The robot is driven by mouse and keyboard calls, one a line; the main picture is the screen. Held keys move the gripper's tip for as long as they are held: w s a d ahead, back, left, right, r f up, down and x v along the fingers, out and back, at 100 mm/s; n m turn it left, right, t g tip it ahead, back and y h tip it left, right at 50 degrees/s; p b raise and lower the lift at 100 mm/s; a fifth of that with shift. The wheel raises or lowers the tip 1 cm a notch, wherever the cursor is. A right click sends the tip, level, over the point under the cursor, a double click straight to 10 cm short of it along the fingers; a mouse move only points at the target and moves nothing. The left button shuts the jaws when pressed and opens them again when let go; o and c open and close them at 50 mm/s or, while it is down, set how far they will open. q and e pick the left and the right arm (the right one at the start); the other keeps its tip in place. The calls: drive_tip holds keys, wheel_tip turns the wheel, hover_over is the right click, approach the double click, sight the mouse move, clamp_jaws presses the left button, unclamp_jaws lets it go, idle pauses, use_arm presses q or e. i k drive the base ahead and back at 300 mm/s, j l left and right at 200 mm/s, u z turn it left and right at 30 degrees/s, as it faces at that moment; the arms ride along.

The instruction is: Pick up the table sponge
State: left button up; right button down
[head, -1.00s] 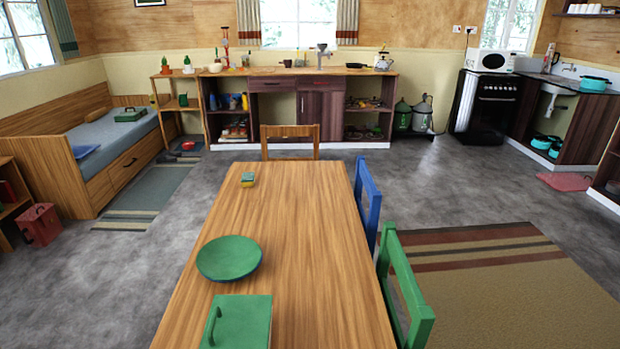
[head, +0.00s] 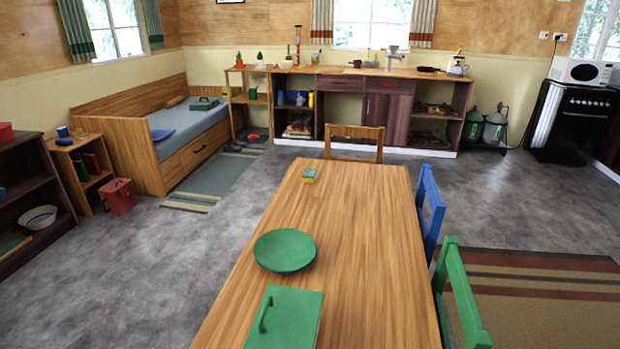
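The table sponge (head: 309,175) is a small block, yellow and green, lying near the far end of the long wooden table (head: 350,250) in the head view. It sits apart from the other things on the table, beyond the green plate. Neither of my grippers shows in the head view, so their distance from the sponge cannot be told.
On the table, a green plate (head: 285,250) and a green box with a handle (head: 285,318) lie nearer than the sponge. A wooden chair (head: 353,143) stands at the far end. Blue (head: 430,208) and green (head: 460,290) chairs line the right side. Grey floor (head: 180,265) is clear on the left.

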sight(309, 176)
drive_tip(key=u, duration=1.65)
drive_tip(key=i+j+u, duration=0.75)
drive_tip(key=i+u, duration=0.2)
drive_tip(key=i+l+z, duration=0.2)
drive_tip(key=i+z, duration=0.15)
drive_tip(key=z, duration=0.15)
drive_tip(key=i+z, duration=0.7)
drive_tip(key=z, duration=0.25)
drive_tip(key=i+j+z, duration=0.25)
drive_tip(key=z, duration=0.2)
drive_tip(key=i+l+z, duration=0.15)
drive_tip(key=i+z, duration=0.55)
drive_tip(key=i, duration=0.2)
drive_tip(key=i+j+z, duration=0.1)
drive_tip(key=i+z, duration=0.2)
drive_tip(key=i, duration=0.15)
drive_tip(key=i+l, duration=0.1)
drive_tip(key=i, duration=1.75)
drive_tip(key=i+z, duration=0.2)
drive_tip(key=z, duration=0.25)
drive_tip(key=i+j+z, duration=0.1)
drive_tip(key=z, duration=0.3)
drive_tip(key=i+j+z, duration=0.2)
drive_tip(key=z, duration=0.25)
drive_tip(key=i+j+z, duration=0.15)
drive_tip(key=z, duration=0.25)
drive_tip(key=i+j+z, duration=0.1)
drive_tip(key=j+z, duration=0.15)
drive_tip(key=z, duration=0.2)
